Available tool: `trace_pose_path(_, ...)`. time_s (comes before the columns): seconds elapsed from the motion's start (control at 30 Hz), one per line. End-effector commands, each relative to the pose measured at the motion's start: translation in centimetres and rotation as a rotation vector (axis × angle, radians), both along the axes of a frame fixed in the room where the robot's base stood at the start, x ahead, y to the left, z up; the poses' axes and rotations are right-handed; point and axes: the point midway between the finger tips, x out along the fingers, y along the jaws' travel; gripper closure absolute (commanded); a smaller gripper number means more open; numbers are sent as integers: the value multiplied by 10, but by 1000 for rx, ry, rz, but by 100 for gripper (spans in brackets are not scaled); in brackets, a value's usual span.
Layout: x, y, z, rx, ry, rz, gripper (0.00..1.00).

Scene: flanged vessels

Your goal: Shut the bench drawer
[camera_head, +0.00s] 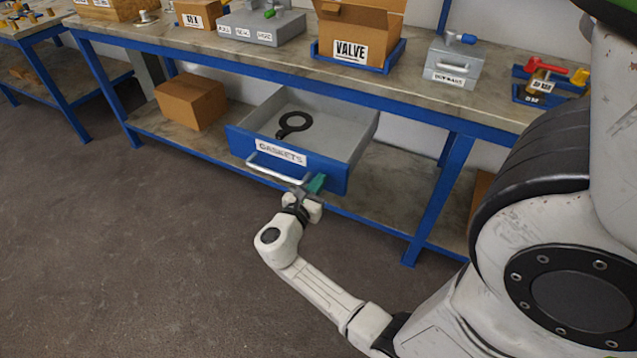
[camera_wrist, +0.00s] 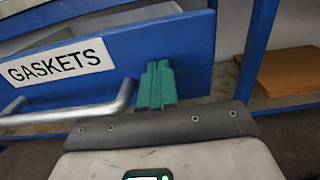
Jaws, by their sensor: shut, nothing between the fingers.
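The bench drawer (camera_head: 335,173) hangs under the bench top and stands pulled out, with its blue front labelled GASKETS and a silver bar handle (camera_head: 283,170). A dark ring-shaped gasket (camera_head: 294,123) lies inside on the grey drawer floor. My gripper (camera_head: 315,184) is at the drawer front, just right of the handle's right end. In the wrist view its green fingers (camera_wrist: 156,84) are shut together and empty, in front of the blue drawer front (camera_wrist: 190,48). I cannot tell whether the fingertips touch it. The handle (camera_wrist: 85,113) is to the left of the fingers, not between them.
The bench (camera_head: 240,58) has blue legs and a lower shelf, with a cardboard box (camera_head: 191,102) left of the drawer. A VALVE box (camera_head: 357,35), grey cases and small parts stand on top. The floor (camera_head: 130,240) in front is clear.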

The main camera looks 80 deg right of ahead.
Motion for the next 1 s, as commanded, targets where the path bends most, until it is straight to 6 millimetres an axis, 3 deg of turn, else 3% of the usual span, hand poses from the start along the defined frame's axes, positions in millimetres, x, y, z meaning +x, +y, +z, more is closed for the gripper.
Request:
trace_pose_path(0.27,-2,-7,0,0,-1,0,100)
trace_pose_path(0.43,-8,-30,-1,1,-1,-4,100)
trace_pose_path(1.0,-43,-173,-5,-2,-5,-6,100)
